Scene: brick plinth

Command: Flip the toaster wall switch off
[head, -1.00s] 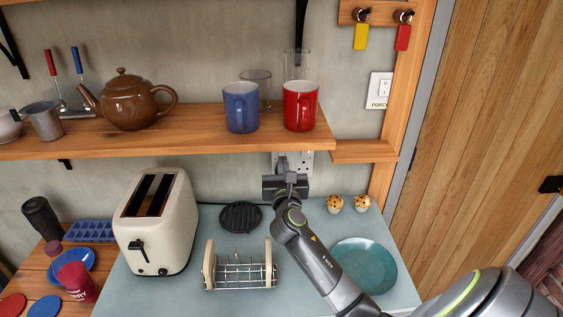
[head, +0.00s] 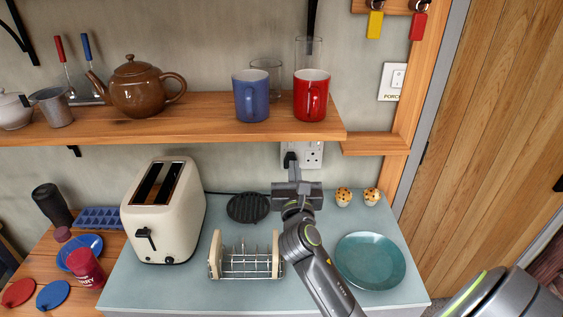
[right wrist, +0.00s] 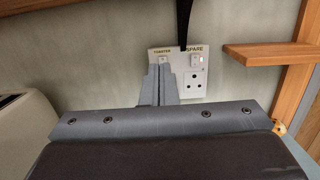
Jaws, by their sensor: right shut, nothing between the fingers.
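The double wall socket plate (head: 314,155) is on the back wall below the shelf, with a black plug (head: 290,159) in its left outlet. In the right wrist view the plate (right wrist: 204,73) is labelled TOASTER on the left and SPARE on the right, each side with a white rocker. My right gripper (head: 303,181) is shut and empty, just below and in front of the plate. Its fingertips (right wrist: 160,69) point at the toaster switch (right wrist: 164,60) and cover its lower part; contact and switch position cannot be told. The cream toaster (head: 165,215) stands at left. My left gripper is out of view.
The wooden shelf (head: 200,126) with mugs and a teapot overhangs the plate. A toast rack (head: 245,264), black trivet (head: 248,208), two muffins (head: 343,197) and a teal plate (head: 370,261) lie around my right arm. A separate PORCH switch (head: 396,78) is higher right.

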